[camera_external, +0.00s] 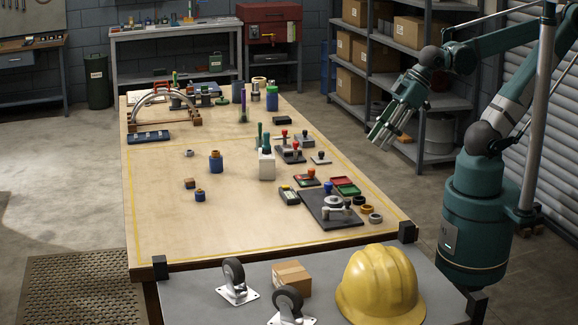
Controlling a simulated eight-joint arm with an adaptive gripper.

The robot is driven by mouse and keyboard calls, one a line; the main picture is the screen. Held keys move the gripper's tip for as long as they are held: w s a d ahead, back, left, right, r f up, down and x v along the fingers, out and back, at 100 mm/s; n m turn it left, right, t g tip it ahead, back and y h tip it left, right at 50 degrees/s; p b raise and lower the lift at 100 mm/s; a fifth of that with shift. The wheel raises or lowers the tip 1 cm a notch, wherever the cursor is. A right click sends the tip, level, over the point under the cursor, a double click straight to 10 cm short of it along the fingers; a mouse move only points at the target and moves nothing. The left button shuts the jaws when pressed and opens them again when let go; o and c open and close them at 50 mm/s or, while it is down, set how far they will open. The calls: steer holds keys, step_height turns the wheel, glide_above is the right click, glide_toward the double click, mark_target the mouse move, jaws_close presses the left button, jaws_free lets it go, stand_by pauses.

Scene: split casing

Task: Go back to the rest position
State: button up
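My gripper (382,137) hangs from my teal arm to the right of the wooden workbench (170,226), above the gap between bench and shelving. Its pale fingers point down and to the left, with gaps between them. It looks open, nothing shows between the fingers, and it touches nothing. The split casing cannot be told for certain; a dark plate with a round grey metal part (333,203) lies at the bench's right front.
Blue cylinders (216,163), a white block (267,166), red-knobbed fixtures (290,152) and red and green trays (344,187) stand on the bench. A yellow hard hat (381,287) and casters (235,281) are on the grey front table. A shelf with boxes (382,59) stands behind my gripper.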

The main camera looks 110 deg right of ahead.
steer(key=shift+f+b, duration=0.95)
steer(key=shift+f, duration=0.4)
